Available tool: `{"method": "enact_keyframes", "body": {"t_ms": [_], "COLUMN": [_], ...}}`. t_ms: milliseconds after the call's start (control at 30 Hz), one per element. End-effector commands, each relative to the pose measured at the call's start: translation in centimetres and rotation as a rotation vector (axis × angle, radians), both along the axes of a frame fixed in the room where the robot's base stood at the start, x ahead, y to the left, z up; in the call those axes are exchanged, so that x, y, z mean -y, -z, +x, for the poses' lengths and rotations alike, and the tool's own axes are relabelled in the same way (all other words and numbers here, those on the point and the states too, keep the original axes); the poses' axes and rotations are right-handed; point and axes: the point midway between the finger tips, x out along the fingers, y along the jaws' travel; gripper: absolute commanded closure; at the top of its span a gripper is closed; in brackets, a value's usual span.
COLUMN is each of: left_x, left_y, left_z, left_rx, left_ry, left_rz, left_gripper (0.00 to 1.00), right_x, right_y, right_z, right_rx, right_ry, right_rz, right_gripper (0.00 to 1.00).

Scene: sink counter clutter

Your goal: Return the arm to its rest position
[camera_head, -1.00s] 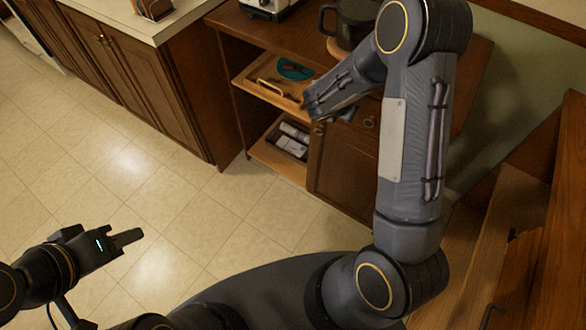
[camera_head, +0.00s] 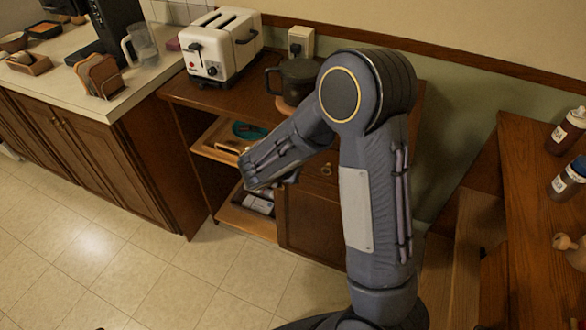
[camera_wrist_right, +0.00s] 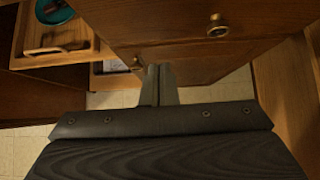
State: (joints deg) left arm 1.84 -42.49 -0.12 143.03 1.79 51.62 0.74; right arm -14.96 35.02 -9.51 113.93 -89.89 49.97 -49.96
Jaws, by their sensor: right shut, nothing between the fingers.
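My right arm (camera_head: 372,205) reaches up from the bottom right in the head view and bends left and down in front of the wooden cabinet. Its gripper is mostly hidden behind the forearm there. In the right wrist view, my right gripper (camera_wrist_right: 159,74) has its two fingers together with nothing between them. The fingers point at the cabinet front, below a round knob (camera_wrist_right: 217,27); I cannot tell how close they are. My left gripper is out of view.
A toaster (camera_head: 223,48) and a dark pot (camera_head: 299,80) stand on top. A wooden table (camera_head: 548,220) with bottles is at right. The tiled floor at left is clear.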

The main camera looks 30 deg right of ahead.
Motion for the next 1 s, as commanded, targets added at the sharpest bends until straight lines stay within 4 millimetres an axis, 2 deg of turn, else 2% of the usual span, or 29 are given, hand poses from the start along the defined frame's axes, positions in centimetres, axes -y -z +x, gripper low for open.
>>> {"method": "enact_keyframes", "body": {"t_ms": [100, 300, 500, 600, 667, 767, 800, 900, 1000], "left_x": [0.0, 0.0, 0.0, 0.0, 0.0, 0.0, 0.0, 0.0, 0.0], "left_y": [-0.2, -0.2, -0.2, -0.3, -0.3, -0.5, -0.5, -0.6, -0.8], "left_z": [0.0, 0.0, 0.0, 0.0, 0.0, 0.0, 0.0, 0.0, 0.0], "left_rx": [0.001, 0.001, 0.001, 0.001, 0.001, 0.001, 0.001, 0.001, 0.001], "left_ry": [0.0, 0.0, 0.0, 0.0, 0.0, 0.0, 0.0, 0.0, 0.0], "left_rz": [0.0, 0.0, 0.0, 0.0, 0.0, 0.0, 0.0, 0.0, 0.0], "left_gripper": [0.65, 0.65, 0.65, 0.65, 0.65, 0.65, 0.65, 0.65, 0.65], "right_x": [-1.3, -2.2, -2.2, -1.4, -0.5, 0.9, 1.3, 1.3, 0.2], "right_y": [-1.6, -2.6, -2.8, -3.5, -4.3, -6.0, -6.6, -8.1, -9.4], "right_z": [-0.9, -1.6, -1.8, -2.8, -4.3, -8.1, -9.9, -14.4, -18.4], "right_rx": [0.002, 0.0, 0.0, 0.024, 0.053, 0.126, 0.159, 0.24, 0.308], "right_ry": [-0.004, -0.003, 0.004, 0.082, 0.187, 0.45, 0.575, 0.894, 1.204], "right_rz": [0.002, 0.002, 0.007, 0.061, 0.134, 0.318, 0.407, 0.634, 0.858], "right_gripper": [1.0, 1.0, 1.0, 1.0, 1.0, 1.0, 1.0, 1.0, 1.0]}}
